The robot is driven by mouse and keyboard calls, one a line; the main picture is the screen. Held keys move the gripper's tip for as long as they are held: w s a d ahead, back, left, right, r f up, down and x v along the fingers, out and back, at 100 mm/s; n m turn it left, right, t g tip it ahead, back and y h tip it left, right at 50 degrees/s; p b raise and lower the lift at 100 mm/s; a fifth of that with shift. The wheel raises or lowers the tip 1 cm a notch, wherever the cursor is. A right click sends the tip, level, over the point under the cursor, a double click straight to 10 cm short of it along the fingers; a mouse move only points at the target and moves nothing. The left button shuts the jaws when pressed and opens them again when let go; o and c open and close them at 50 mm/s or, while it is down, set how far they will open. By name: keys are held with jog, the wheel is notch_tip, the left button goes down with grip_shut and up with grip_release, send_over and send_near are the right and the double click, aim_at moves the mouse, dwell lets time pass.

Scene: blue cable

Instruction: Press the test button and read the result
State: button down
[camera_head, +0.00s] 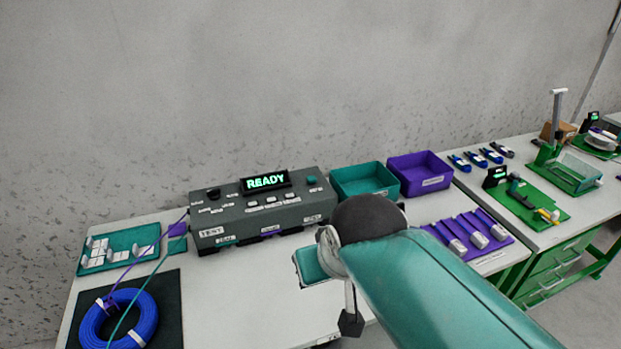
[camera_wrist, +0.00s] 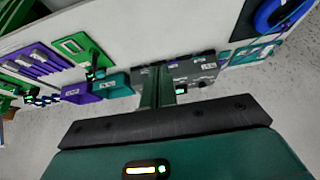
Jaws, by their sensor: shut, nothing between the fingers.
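A grey tester (camera_head: 262,216) stands at the back of the white table. Its lit display (camera_head: 265,181) reads READY in green. A teal button (camera_head: 311,181) sits on its top right, and a label reading TEST (camera_head: 211,232) is on its left front. A blue cable coil (camera_head: 119,319) lies on a black mat at the front left. My gripper (camera_wrist: 158,68) is shut and empty in the wrist view, pointing towards the tester (camera_wrist: 188,71), which it partly covers. Contact with the tester cannot be told.
Behind and right of the tester are a teal bin (camera_head: 364,182) and a purple bin (camera_head: 420,175). A purple tray (camera_head: 466,233) with connectors lies right of my arm. A teal tray (camera_head: 118,249) is at left. Thin purple and teal leads cross near the coil.

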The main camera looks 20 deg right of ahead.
jog(key=w+d+r+m, duration=0.15)
jog(key=w+r, duration=0.25)
jog(key=w, duration=1)
jog(key=m+t, duration=0.3)
jog(key=m, duration=0.3)
send_over(313, 180)
notch_tip(313, 180, down, 11)
jog(key=shift+y, duration=0.4)
jog(key=shift+f, duration=4.45)
jog(key=shift+f, duration=0.15)
jog(key=shift+f, duration=0.3)
